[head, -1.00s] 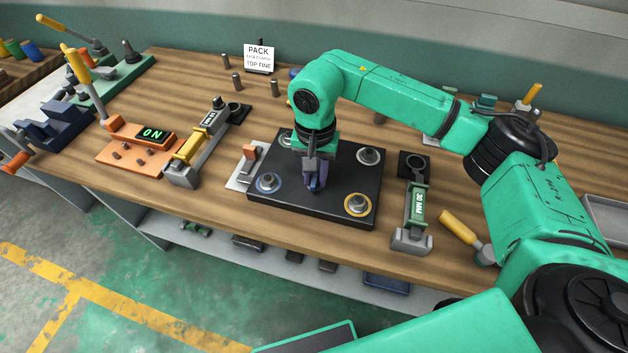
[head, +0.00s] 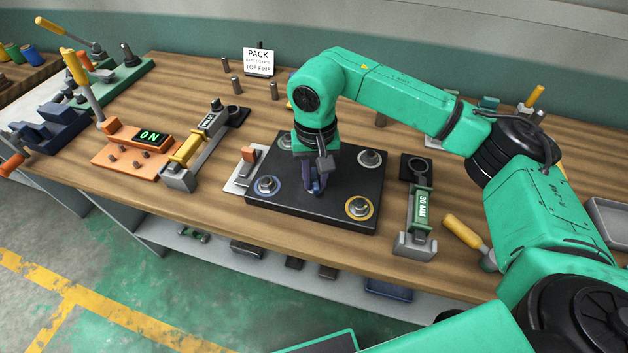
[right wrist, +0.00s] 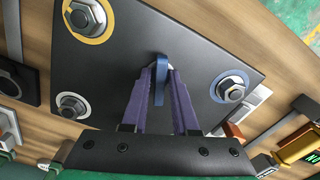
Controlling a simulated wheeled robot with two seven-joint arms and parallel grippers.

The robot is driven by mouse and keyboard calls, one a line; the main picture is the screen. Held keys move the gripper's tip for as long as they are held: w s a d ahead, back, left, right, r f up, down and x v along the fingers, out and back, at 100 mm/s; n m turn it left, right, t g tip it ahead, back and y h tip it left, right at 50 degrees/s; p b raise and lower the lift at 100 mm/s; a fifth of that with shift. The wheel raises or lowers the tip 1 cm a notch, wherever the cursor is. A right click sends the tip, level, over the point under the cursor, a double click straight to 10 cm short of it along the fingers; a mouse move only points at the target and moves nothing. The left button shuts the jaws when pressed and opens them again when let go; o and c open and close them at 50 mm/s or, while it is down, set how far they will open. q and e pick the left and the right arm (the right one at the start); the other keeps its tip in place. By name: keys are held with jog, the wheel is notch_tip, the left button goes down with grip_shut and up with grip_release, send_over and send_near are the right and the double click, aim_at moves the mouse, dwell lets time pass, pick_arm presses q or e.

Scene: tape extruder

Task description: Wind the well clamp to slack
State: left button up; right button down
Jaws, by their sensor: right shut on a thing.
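The black square plate (head: 335,216) lies on the bench with hex nuts on round washers near its corners. A small blue bar (right wrist: 160,78) stands at the middle of the plate; I take it for the well clamp's handle. My right gripper (head: 314,190) points down over the plate's middle. Its purple fingers (right wrist: 161,72) are shut on the blue bar in the right wrist view. The fingers hide part of the bar and what lies under it. My left gripper is not in view.
The blue-ringed nut (head: 267,185) and yellow-ringed nut (head: 359,207) sit at the plate's near corners. A "30 MM" gauge (head: 414,225) stands right of the plate. A yellow-handled gauge (head: 190,155) and an orange "ON" box (head: 135,146) are at left.

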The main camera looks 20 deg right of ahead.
jog(key=shift+f+n+b, duration=0.15)
jog(key=shift+n+b, duration=0.35)
jog(key=shift+n, duration=0.6)
jog(key=shift+r+n, duration=0.2)
jog(key=shift+n, duration=0.1)
jog(key=shift+f+n+b, duration=0.2)
jog(key=shift+n+b, duration=0.4)
jog(key=shift+b, duration=0.1)
jog(key=shift+n, duration=0.5)
jog(key=shift+r+n, duration=0.15)
jog(key=shift+n, duration=0.15)
